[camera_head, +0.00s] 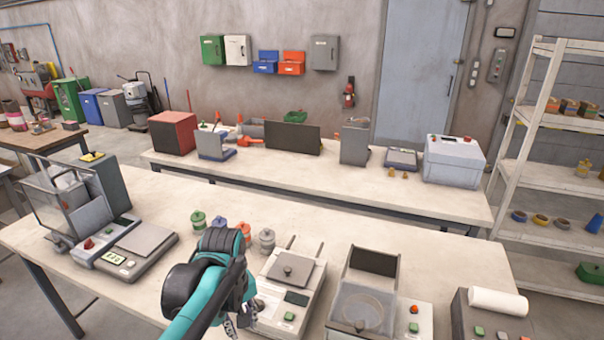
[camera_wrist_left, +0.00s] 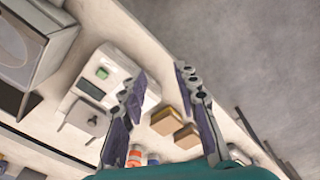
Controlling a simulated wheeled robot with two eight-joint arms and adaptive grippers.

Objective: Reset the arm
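My left arm, teal and black, comes in from the bottom of the head view and reaches over the front bench. My left gripper (camera_head: 243,318) is largely hidden behind the arm, just left of the white balance with the grey knobbed plate (camera_head: 290,272). In the left wrist view the gripper's two fingers (camera_wrist_left: 160,76) stand wide apart with nothing held between them. Two tan blocks (camera_wrist_left: 187,136) show beyond the gap, apart from the fingers. The same balance (camera_wrist_left: 103,85) shows left of the fingers. My right gripper is not in view.
The front bench (camera_head: 180,285) also bears a flat scale (camera_head: 140,240) at left, several small jars (camera_head: 267,240) behind my arm, and a device with a round clear lid (camera_head: 365,305) at right. A back bench (camera_head: 330,185) and a shelf rack (camera_head: 550,125) stand beyond.

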